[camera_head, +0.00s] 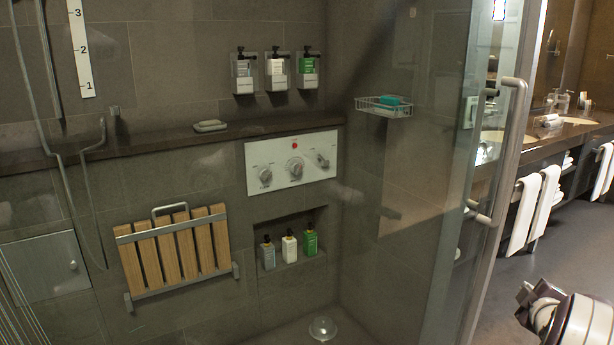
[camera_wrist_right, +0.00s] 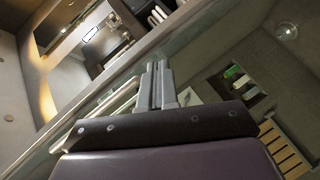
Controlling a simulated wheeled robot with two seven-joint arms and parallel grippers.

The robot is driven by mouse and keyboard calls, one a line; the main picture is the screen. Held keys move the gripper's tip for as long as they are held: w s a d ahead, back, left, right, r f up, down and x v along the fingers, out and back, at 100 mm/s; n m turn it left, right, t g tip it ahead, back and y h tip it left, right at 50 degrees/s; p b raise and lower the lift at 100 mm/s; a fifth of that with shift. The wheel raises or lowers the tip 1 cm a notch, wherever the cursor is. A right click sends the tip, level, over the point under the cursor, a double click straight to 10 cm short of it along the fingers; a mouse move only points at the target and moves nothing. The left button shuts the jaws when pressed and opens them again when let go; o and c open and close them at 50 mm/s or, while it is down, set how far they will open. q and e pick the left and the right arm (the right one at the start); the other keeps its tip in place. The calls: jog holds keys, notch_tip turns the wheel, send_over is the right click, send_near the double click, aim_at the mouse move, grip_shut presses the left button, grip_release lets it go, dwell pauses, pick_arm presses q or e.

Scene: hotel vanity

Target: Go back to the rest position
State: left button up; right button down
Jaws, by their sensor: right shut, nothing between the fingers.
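My right gripper (camera_wrist_right: 157,68) shows in the right wrist view with its two fingers together and nothing between them. In the head view my right arm (camera_head: 578,322) reaches in at the lower right corner, over the floor outside the shower and apart from the door handle. The glass shower door carries a long metal handle (camera_head: 508,150), which stands up and to the left of that arm. My left gripper is out of the head view.
A shower with a folded wooden seat (camera_head: 174,249), a control panel (camera_head: 291,163) and several bottles lies behind the glass. A vanity counter (camera_head: 545,142) with hanging white towels (camera_head: 522,213) is at the right. The floor (camera_head: 535,262) below the counter looks clear.

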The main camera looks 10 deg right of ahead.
jog(key=s+a+f+m+g+y, duration=0.2)
jog(key=s+a+f+m+g, duration=0.25)
jog(key=a, duration=0.55)
jog(key=s+a+f+m+g+y, duration=0.25)
jog(key=a+f+m+g, duration=0.35)
jog(key=a, duration=0.5)
jog(key=s+a+f+n+y, duration=0.1)
jog(key=s+a+n+y, duration=0.15)
jog(key=a, duration=0.85)
jog(key=s+a+n+y, duration=0.1)
jog(key=s+a, duration=0.3)
jog(key=a, duration=0.7)
notch_tip(320, 180, up, 24)
jog(key=a+p, duration=0.1)
jog(key=p, duration=2.3)
jog(key=shift+n, duration=0.4)
jog(key=shift+r, duration=0.1)
